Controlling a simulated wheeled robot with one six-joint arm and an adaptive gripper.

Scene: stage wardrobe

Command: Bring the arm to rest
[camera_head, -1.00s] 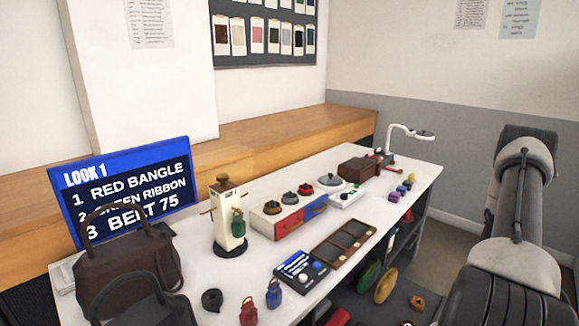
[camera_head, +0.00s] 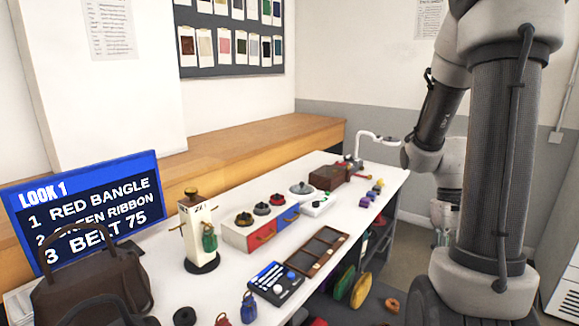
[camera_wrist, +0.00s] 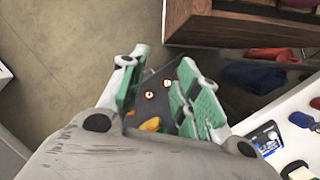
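My arm (camera_head: 505,150) stands raised at the right of the head view, bent over at the top with its forearm hanging down behind the upright link. My gripper (camera_wrist: 163,70) points down in the wrist view, its two green-padded fingers apart with nothing held between them. In the head view the gripper (camera_head: 444,222) is small, partly hidden by my arm, and beyond the right end of the white table (camera_head: 345,240).
The table bears a brown bag (camera_head: 90,285), a stand with a green pendant (camera_head: 199,235), a drawer box (camera_head: 262,237) and a dark tray (camera_head: 317,250). A lamp (camera_head: 375,137) stands at the far end. A dark mat with small items (camera_wrist: 155,85) lies below my gripper.

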